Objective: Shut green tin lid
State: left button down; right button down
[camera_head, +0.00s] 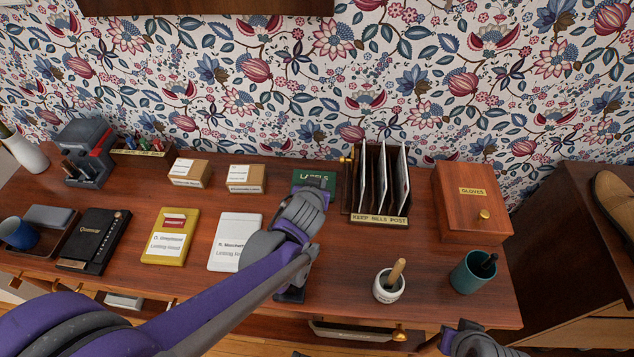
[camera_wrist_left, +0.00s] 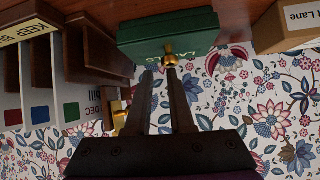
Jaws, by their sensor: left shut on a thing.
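The green tin (camera_head: 318,180) stands at the back of the desk, left of the letter rack, partly hidden behind my left arm. In the left wrist view the tin (camera_wrist_left: 150,42) shows close up, upside down, with pale lettering and a brass knob (camera_wrist_left: 169,59). My left gripper (camera_wrist_left: 172,72) is shut on this knob, one finger on each side. How far the lid stands open cannot be made out. My right gripper (camera_head: 474,342) is cut off by the bottom edge of the head view, and its fingers are unclear.
The letter rack (camera_head: 379,218) stands close to the right of the tin; a small cardboard box (camera_head: 245,180) is to its left. A white-labelled pad (camera_head: 232,240) lies in front. A mortar (camera_head: 388,288), teal cup (camera_head: 468,275) and wooden glove box (camera_head: 465,215) are farther right. Patterned wall behind.

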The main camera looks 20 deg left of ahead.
pick_arm(q)
jog(key=shift+s+a+f+g, duration=0.1)
jog(key=shift+s+f+g, duration=0.3)
jog(key=shift+s+f, duration=0.45)
jog(key=shift+s+r+p, duration=0.4)
jog(key=shift+s+p, duration=0.05)
jog(key=shift+s, duration=0.1)
notch_tip(320, 180, up, 10)
jog(key=p, duration=0.2)
jog(key=shift+s+f, duration=0.15)
